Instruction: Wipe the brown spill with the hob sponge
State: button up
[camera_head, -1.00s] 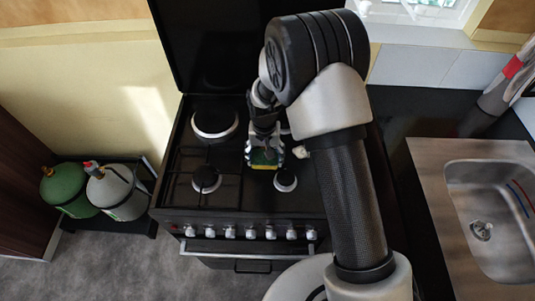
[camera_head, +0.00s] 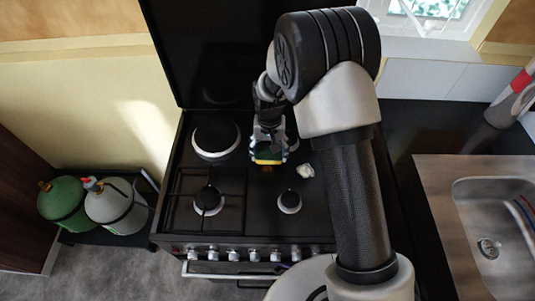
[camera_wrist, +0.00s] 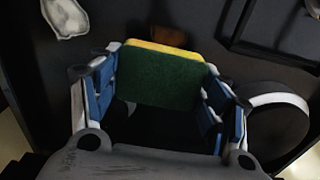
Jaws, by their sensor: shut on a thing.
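My gripper (camera_head: 268,148) is shut on the hob sponge (camera_wrist: 160,80), with blue finger pads at its two sides. The sponge has a dark green face and a yellow layer, and also shows in the head view (camera_head: 268,156). My gripper is over the middle of the hob (camera_head: 240,232), between the back and front burners. A small brown patch, seemingly the spill (camera_wrist: 156,35), shows just beyond the sponge in the wrist view. In the head view it is a faint brown spot (camera_head: 267,168) at the sponge's front edge. I cannot tell whether the sponge touches the hob.
A crumpled white thing (camera_head: 304,171) lies on the hob right of my gripper. A black pan grate (camera_head: 178,190) covers the front left burner. The raised black lid (camera_head: 215,50) stands behind. A sink (camera_head: 495,235) is at the right, and gas bottles (camera_head: 112,205) at the left.

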aim_at(269, 152)
jog(key=shift+s+r, duration=0.2)
jog(key=shift+r, duration=0.45)
jog(key=shift+w+r+p, duration=0.2)
jog(key=shift+r+p, duration=0.4)
jog(key=shift+p, duration=0.15)
jog(key=shift+s+r+p, duration=0.1)
jog(key=shift+r+p, duration=0.75)
jog(key=shift+r, duration=0.6)
